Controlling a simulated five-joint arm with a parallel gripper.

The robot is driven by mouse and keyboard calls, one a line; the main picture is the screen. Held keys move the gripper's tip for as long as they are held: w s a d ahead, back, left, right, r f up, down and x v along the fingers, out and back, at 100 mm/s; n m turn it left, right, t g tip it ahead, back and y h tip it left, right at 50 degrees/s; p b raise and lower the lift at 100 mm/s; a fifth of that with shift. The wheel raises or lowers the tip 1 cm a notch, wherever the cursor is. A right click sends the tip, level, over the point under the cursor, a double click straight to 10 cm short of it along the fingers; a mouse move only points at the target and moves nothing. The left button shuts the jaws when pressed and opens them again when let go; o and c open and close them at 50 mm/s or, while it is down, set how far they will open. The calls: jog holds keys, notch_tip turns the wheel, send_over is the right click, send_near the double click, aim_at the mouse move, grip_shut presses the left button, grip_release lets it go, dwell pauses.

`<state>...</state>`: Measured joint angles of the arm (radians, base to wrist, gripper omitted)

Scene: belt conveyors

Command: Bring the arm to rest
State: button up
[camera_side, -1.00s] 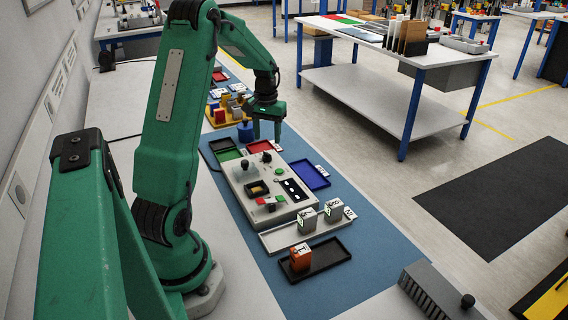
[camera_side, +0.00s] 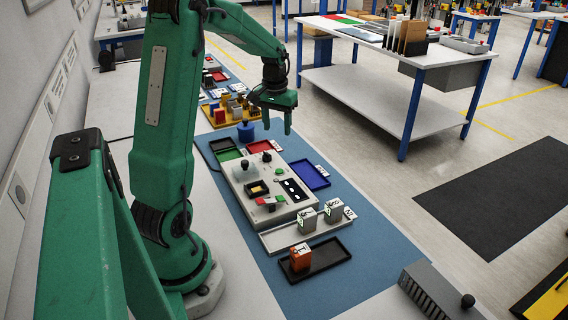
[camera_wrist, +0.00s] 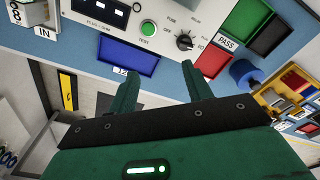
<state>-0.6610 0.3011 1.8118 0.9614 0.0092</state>
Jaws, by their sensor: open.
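My gripper (camera_side: 269,117) is open and empty in the side view, raised above the far part of the blue mat (camera_side: 365,225). Its two green fingers (camera_wrist: 157,85) stand apart in the wrist view with nothing between them. The arm reaches out from its base at the left. Below and nearer the camera lies the grey control panel (camera_side: 250,205) with its knob, green button and slots.
A blue tray (camera_side: 311,176), a red tray (camera_side: 258,146) and a green tray (camera_side: 228,155) lie around the panel. A blue cylinder (camera_side: 245,133) stands behind them.

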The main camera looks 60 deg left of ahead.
jog(key=s+d+r+m+t, duration=0.1)
jog(key=s+d+r+m, duration=0.15)
jog(key=d, duration=0.45)
jog(key=s+d+r+m+t, duration=0.1)
jog(key=s+d+r, duration=0.1)
jog(key=d+r, duration=0.35)
jog(key=s+d+r+m+t, duration=0.1)
jog(key=s+d+r+m, duration=0.1)
jog(key=d, duration=0.7)
jog(key=s+d+m+t, duration=0.2)
jog(key=s+d, duration=0.4)
jog(key=shift+s+f, duration=0.25)
jog(key=shift+f, duration=0.05)
